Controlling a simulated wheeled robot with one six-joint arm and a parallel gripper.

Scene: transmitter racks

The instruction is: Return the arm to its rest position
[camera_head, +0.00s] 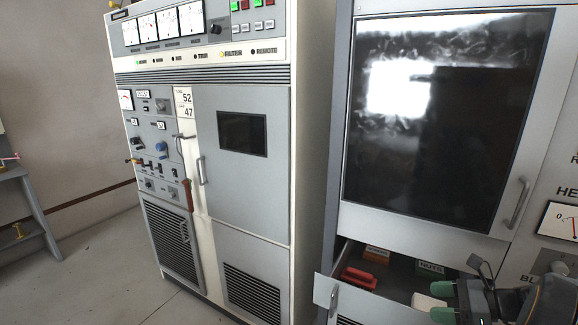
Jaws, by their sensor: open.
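My gripper (443,302) is at the lower right, with two green fingertips spread apart and nothing seen between them. It is over or in front of the right part of an open drawer (326,291); the exact height above it cannot be told. My dark arm runs off the lower right edge, so most of it is hidden.
The drawer holds a red object (360,278), an orange box (377,254), a green labelled box (430,268) and a white item (425,301). Above it is a closed glass door (440,130). A rack cabinet (245,190) stands left. Floor (100,265) is clear further left.

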